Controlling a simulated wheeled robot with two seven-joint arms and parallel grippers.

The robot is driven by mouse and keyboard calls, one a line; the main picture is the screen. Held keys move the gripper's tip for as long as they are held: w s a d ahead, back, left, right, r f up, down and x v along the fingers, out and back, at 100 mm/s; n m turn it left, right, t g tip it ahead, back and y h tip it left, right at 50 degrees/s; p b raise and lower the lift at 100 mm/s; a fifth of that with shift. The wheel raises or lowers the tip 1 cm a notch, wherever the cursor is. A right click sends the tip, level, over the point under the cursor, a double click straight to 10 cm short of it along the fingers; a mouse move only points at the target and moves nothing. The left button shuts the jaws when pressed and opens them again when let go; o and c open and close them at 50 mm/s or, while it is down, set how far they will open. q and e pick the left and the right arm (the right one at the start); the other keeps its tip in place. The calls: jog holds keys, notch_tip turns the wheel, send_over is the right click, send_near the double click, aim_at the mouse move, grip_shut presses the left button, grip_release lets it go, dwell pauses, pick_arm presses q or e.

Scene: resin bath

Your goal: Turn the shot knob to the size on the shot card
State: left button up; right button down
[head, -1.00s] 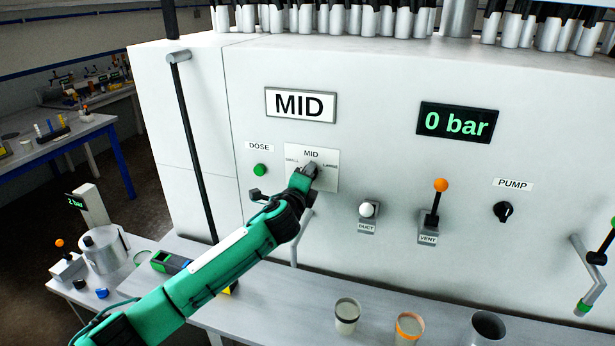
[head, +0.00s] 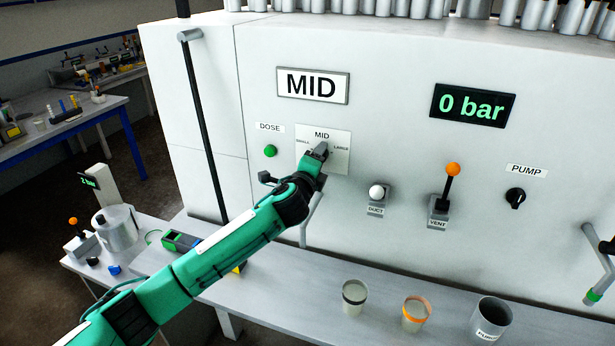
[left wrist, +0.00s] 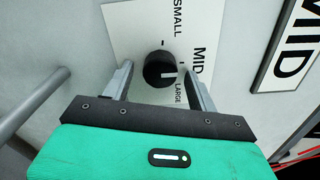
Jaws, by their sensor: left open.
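The shot card (head: 312,86) is a framed white plate reading MID, high on the white machine front. Below it is a dial plate (head: 338,165) marked SMALL, MID and LARGE. In the left wrist view the black shot knob (left wrist: 158,66) sits on this plate. Its white pointer line faces roughly the MID side; I cannot tell if it lines up exactly. My left gripper (head: 321,152) is at the knob and hides it in the head view. In the left wrist view its two open fingers (left wrist: 158,82) stand on either side of the knob, with gaps visible.
Near the dial are a green DOSE button (head: 270,151), a white DUCT knob (head: 376,192), an orange-tipped VENT lever (head: 450,185) and a black PUMP knob (head: 515,197). Cups, one being an orange-rimmed cup (head: 415,312), stand on the bench below. The display (head: 473,105) reads 0 bar.

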pick_arm(q)
jog(key=b+v, duration=0.4)
jog(key=v, duration=0.9)
jog(key=shift+b, duration=0.35)
